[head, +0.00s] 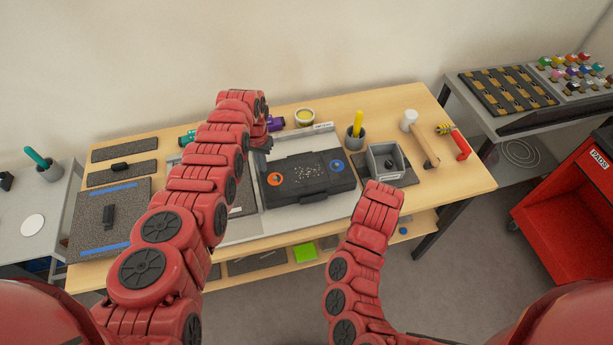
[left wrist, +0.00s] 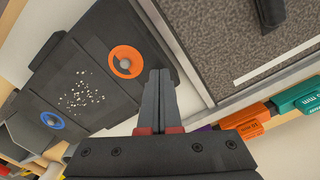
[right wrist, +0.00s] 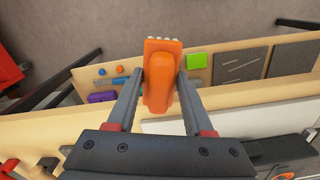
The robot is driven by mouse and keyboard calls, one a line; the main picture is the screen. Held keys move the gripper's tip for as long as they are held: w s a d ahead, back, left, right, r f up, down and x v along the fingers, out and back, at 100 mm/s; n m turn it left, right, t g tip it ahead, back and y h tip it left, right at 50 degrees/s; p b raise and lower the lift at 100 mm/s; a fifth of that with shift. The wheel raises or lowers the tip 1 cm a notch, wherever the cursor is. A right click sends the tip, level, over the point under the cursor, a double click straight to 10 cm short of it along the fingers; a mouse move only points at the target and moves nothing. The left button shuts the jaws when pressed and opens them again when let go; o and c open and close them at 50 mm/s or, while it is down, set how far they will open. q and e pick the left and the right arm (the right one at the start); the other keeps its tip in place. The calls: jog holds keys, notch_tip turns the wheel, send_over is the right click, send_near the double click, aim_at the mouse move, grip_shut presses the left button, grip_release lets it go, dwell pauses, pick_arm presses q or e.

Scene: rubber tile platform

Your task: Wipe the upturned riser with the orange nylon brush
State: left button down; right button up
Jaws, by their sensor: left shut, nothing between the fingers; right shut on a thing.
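The upturned riser (head: 307,186) is a dark slab lying on the bench, with pale crumbs scattered over its middle, an orange ring at its left and a blue ring at its right. It also shows in the left wrist view (left wrist: 100,50). My left gripper (left wrist: 159,75) is shut and empty, beside the riser's orange-ring end; in the head view it is partly hidden by my arm. My right gripper (right wrist: 163,76) is shut on the orange nylon brush (right wrist: 158,88), whose pale bristles show at the far end. In the head view my right arm hides the brush.
A grey box (head: 384,161) stands right of the riser, with a cup holding a yellow handle (head: 357,126) behind it. A mallet (head: 420,138) lies farther right. A dark mat (head: 110,215) covers the bench's left end. A lower shelf (head: 272,262) runs below the front edge.

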pick_arm(q)
jog(key=shift+f+b, duration=0.65)
pick_arm(e)
jog(key=shift+f, duration=0.65)
